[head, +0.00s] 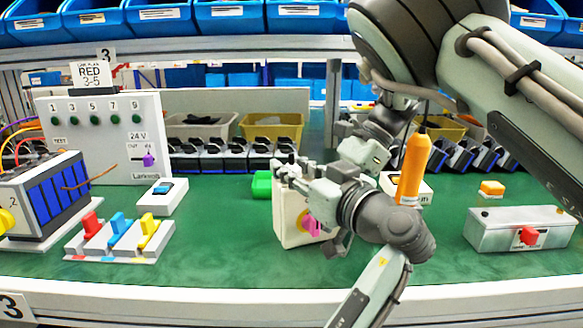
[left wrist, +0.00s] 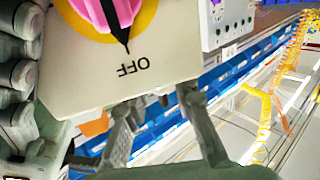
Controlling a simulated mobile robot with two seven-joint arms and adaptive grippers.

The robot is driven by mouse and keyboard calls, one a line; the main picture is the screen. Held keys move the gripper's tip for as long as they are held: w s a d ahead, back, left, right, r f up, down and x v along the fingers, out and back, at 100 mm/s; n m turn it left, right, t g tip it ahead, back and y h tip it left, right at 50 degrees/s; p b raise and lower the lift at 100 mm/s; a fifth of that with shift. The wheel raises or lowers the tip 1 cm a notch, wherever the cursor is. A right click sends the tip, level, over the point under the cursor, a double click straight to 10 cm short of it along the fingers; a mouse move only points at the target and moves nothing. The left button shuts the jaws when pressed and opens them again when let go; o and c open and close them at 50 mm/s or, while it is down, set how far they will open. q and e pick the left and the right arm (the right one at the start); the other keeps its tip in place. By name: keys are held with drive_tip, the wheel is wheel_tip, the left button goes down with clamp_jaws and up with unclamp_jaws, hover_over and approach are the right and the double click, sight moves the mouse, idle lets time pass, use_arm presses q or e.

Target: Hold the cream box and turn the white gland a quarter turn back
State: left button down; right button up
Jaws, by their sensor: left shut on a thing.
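The cream box (head: 287,222) stands on the green bench in the middle of the head view. A pink knob (head: 310,223) on a yellow disc sits on its face. The left wrist view shows the box (left wrist: 82,82) close up, with the pink knob (left wrist: 105,12), a black pointer and the word OFF. My left gripper (head: 291,172) is shut on an edge of the box; its fingers also show in the left wrist view (left wrist: 160,98). Arm links overlap beside the box, and my right gripper's fingers cannot be made out clearly. I cannot pick out a white gland.
An orange marker-like post (head: 413,168) stands right of the box, partly behind my arm. A grey box with a red knob (head: 528,236) is at the right. Coloured rocker switches (head: 118,238) and a white panel (head: 103,140) are at the left. The front bench strip is clear.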

idle(0.3)
use_arm(q)
drive_tip(key=c, duration=1.2)
unclamp_jaws()
